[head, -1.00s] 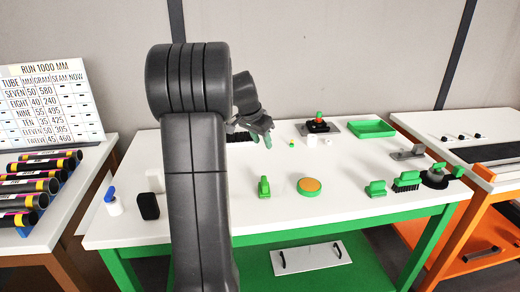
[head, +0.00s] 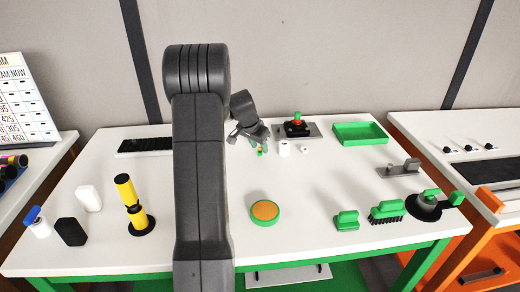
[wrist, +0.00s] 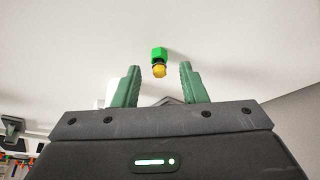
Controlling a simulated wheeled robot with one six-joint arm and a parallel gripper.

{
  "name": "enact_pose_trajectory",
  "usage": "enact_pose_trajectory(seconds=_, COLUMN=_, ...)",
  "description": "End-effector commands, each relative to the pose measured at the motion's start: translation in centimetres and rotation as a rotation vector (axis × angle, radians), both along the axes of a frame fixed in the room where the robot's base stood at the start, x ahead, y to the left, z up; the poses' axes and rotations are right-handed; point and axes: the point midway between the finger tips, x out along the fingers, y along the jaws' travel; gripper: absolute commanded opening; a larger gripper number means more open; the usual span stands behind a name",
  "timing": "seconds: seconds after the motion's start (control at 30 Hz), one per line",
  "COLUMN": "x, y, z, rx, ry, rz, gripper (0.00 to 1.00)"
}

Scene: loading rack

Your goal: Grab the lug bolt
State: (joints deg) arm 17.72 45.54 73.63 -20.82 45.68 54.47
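The lug bolt (head: 261,151), a small piece with a green hex part and a yellow end, sits on the white table toward the back. It also shows in the wrist view (wrist: 159,54), just beyond the fingertips and roughly centred between them. My gripper (head: 250,140) is close to the bolt in the head view. In the wrist view its two green fingers (wrist: 160,82) are spread apart with nothing held between them. I cannot tell the exact gap between the fingertips and the bolt.
A white cylinder (head: 284,149) and a smaller white piece (head: 305,150) stand just right of the bolt. A black base with a red-green knob (head: 296,126) and a green tray (head: 360,133) are behind. An orange-topped green disc (head: 265,211) sits in front.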

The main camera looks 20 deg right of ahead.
Motion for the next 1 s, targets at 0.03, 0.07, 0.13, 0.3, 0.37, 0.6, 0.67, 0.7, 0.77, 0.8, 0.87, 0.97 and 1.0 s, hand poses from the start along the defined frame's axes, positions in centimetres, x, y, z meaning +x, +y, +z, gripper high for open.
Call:
enact_pose_trajectory(seconds=0.03, x=0.0, y=-0.1, z=-0.2, rx=0.000, ry=0.000, rz=0.000, gripper=0.39)
enact_pose_trajectory(seconds=0.07, x=0.1, y=-0.2, z=-0.2, rx=-0.001, ry=-0.001, rz=0.000, gripper=0.39)
enact_pose_trajectory(seconds=0.13, x=0.1, y=-0.2, z=-0.3, rx=0.000, ry=-0.001, rz=0.000, gripper=0.39)
enact_pose_trajectory(seconds=0.3, x=0.1, y=-0.1, z=-0.3, rx=0.000, ry=-0.001, rz=0.000, gripper=0.31)
enact_pose_trajectory(seconds=0.37, x=0.1, y=-0.1, z=-0.3, rx=0.000, ry=-0.001, rz=0.000, gripper=0.19)
enact_pose_trajectory(seconds=0.6, x=0.1, y=-0.1, z=-0.3, rx=0.000, ry=-0.001, rz=0.000, gripper=0.00)
enact_pose_trajectory(seconds=0.67, x=0.1, y=-0.1, z=-0.3, rx=0.000, ry=-0.001, rz=0.000, gripper=0.00)
enact_pose_trajectory(seconds=0.7, x=0.1, y=-0.1, z=-0.3, rx=0.000, ry=-0.001, rz=0.000, gripper=0.00)
enact_pose_trajectory(seconds=0.77, x=0.1, y=-0.1, z=-0.2, rx=-0.001, ry=-0.002, rz=0.000, gripper=0.00)
enact_pose_trajectory(seconds=0.8, x=0.1, y=-0.1, z=0.0, rx=-0.001, ry=-0.002, rz=0.000, gripper=0.00)
enact_pose_trajectory(seconds=0.87, x=0.1, y=-0.2, z=0.6, rx=-0.001, ry=-0.003, rz=0.000, gripper=0.00)
enact_pose_trajectory(seconds=0.97, x=0.2, y=-0.2, z=2.3, rx=-0.003, ry=-0.006, rz=0.002, gripper=0.00)
enact_pose_trajectory(seconds=1.0, x=0.2, y=-0.2, z=3.1, rx=-0.004, ry=-0.006, rz=0.000, gripper=0.00)
